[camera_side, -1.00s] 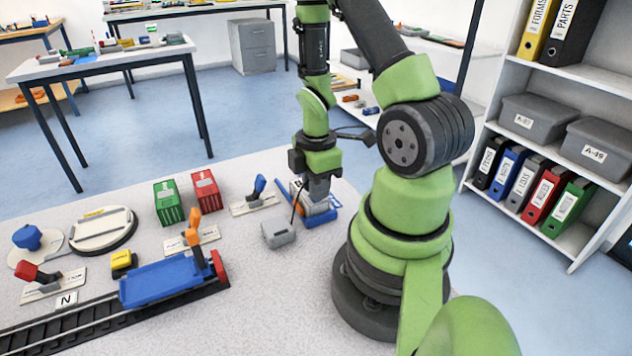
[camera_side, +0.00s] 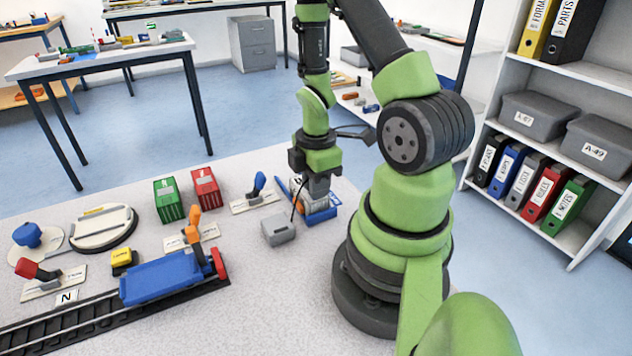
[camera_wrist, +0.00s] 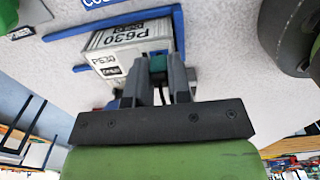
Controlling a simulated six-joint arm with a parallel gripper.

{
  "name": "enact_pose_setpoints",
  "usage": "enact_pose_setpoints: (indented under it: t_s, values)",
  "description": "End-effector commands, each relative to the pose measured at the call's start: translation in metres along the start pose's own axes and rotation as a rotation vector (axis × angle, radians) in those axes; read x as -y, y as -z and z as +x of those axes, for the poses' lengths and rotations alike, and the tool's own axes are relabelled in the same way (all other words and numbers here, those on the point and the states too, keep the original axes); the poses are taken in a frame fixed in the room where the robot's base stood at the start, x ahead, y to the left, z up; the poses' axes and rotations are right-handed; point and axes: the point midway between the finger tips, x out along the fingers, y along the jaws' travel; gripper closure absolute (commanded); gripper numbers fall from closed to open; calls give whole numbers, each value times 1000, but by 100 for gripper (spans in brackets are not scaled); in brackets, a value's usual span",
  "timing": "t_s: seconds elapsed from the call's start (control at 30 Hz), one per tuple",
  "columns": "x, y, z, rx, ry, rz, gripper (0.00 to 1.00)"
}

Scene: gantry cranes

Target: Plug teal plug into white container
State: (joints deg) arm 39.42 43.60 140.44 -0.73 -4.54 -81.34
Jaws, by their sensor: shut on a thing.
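The white container (camera_wrist: 112,52), labelled P630, lies beside blue bars in the wrist view. In the side view it (camera_side: 322,203) is partly hidden under my gripper (camera_side: 316,190). The teal plug (camera_wrist: 158,64) shows as a small teal patch between my gripper's fingers (camera_wrist: 158,76) in the wrist view. My gripper is shut on it, with the fingertips close against the container's near side. Most of the plug and any socket are hidden, so I cannot tell how far it is in.
A blue frame (camera_side: 322,216) lies around the container. A grey box (camera_side: 278,231) stands just left of it, close to my gripper. A blue-handled lever (camera_side: 258,187), red container (camera_side: 205,186), green container (camera_side: 168,200) and blue rail wagon (camera_side: 160,276) stand further left.

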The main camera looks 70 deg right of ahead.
Motion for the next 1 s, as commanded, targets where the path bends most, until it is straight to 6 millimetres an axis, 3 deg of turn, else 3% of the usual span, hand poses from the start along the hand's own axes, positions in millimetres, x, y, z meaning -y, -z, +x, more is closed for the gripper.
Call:
enact_pose_setpoints:
  t_s: [1.0]
  values:
    - [0,0,5,0,0,0,100]
